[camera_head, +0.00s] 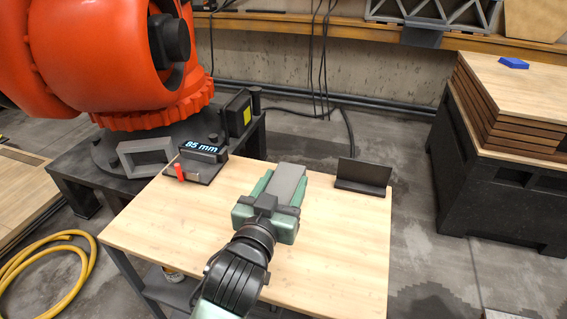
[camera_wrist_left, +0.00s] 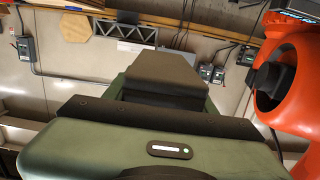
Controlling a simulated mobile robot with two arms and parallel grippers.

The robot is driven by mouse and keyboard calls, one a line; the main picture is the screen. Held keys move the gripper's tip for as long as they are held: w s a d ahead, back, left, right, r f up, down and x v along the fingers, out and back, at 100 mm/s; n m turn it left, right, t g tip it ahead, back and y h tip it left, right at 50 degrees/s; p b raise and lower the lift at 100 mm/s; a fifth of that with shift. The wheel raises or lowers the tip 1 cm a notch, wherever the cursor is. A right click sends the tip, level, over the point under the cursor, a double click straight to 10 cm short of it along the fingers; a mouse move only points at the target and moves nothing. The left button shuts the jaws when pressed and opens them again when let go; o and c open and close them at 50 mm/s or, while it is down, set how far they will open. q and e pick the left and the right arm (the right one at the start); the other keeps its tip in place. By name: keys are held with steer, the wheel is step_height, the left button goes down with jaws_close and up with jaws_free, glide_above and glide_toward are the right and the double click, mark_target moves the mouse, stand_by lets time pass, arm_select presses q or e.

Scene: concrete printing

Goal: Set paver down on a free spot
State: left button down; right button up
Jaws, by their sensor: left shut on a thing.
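The paver is a flat grey block (camera_head: 287,182) over the middle of the wooden table (camera_head: 330,250). My left gripper (camera_head: 284,190), green with a dark wrist, is shut on the paver, one jaw along each side. In the left wrist view the paver (camera_wrist_left: 165,72) stands out ahead of the green gripper body, and its grip end is hidden behind a dark bar. I cannot tell whether the paver touches the table top. My right gripper is in neither view.
A measuring device reading "85 mm" (camera_head: 203,150) stands at the table's back left, a dark angle bracket (camera_head: 363,177) at its back right. Bare table lies right and left of my gripper. An orange robot arm (camera_head: 110,60) stands behind left; a board stack (camera_head: 510,105) is right.

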arm_select(q)
steer(key=s+a+f+n+y, duration=0.2)
steer(key=s+a+f+y, duration=0.15)
steer(key=a, duration=0.55)
steer(key=s+a+f+n+y, duration=0.1)
steer(key=s+a+f+y, duration=0.3)
steer(key=a, duration=0.6)
steer(key=s+f+h, duration=0.1)
steer(key=s+h, duration=0.1)
steer(key=s, duration=0.7)
steer(key=shift+s+a+f+n+t, duration=0.15)
steer(key=shift+s+f+n+t, duration=0.15)
steer(key=shift+f+t, duration=0.1)
steer(key=shift+w, duration=0.1)
